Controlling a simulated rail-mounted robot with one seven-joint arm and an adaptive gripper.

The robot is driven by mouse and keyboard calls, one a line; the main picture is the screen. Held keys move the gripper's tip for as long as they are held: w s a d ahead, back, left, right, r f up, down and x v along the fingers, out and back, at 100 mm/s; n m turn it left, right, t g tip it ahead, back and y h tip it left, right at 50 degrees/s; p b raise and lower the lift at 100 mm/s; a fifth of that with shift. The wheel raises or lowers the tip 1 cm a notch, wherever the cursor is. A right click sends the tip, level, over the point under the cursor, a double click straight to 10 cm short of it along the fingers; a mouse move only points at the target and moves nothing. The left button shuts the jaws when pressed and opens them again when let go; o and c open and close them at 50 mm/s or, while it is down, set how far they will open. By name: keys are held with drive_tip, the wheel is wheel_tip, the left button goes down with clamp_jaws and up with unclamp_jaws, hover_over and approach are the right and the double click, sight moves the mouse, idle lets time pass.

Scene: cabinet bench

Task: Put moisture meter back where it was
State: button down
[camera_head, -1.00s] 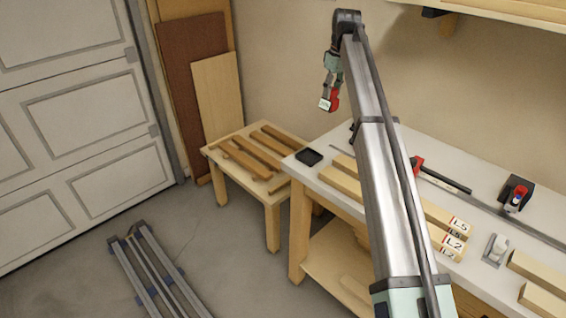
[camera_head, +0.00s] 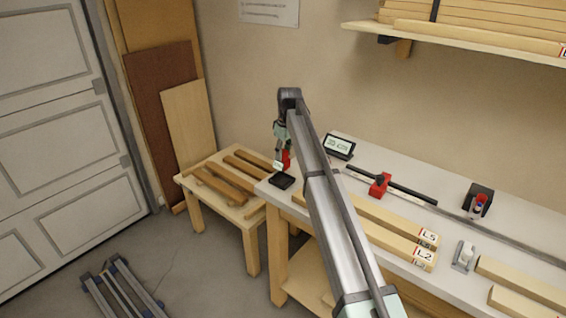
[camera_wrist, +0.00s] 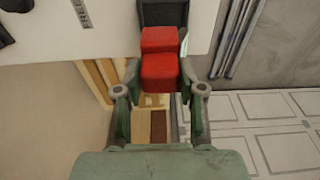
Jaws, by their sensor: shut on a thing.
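The red moisture meter (camera_head: 286,160) is held upright below my gripper (camera_head: 281,143) at the left end of the bench. A pale patch shows on its side. It looks just above or at a shallow black tray (camera_head: 282,181) on the bench corner; I cannot tell whether they touch. In the wrist view the red meter (camera_wrist: 160,72) sits between the two fingers of my gripper (camera_wrist: 160,88), which are shut on it. The black tray (camera_wrist: 163,13) shows just beyond it, partly hidden by the meter.
A small display (camera_head: 339,146) stands at the back of the bench. A red clamp (camera_head: 379,185) on a dark bar, labelled boards (camera_head: 400,243) and a black holder (camera_head: 478,200) lie to the right. A low wooden table (camera_head: 222,183) with several sticks stands to the left.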

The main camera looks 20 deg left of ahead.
sight(283, 164)
drive_tip(key=shift+f+p, duration=0.5)
drive_tip(key=shift+f, duration=2.2)
drive_tip(key=shift+f, duration=0.15)
drive_tip(key=c, duration=0.7)
unclamp_jaws()
drive_tip(key=r, duration=0.4)
drive_tip(key=d+r+b, duration=0.1)
drive_tip(key=r, duration=0.3)
drive_tip(key=r+b, duration=0.1)
drive_tip(key=r, duration=0.3)
drive_tip(key=shift+s+d+r, duration=0.1)
drive_tip(key=shift+s+d, duration=0.05)
drive_tip(key=shift+s, duration=0.05)
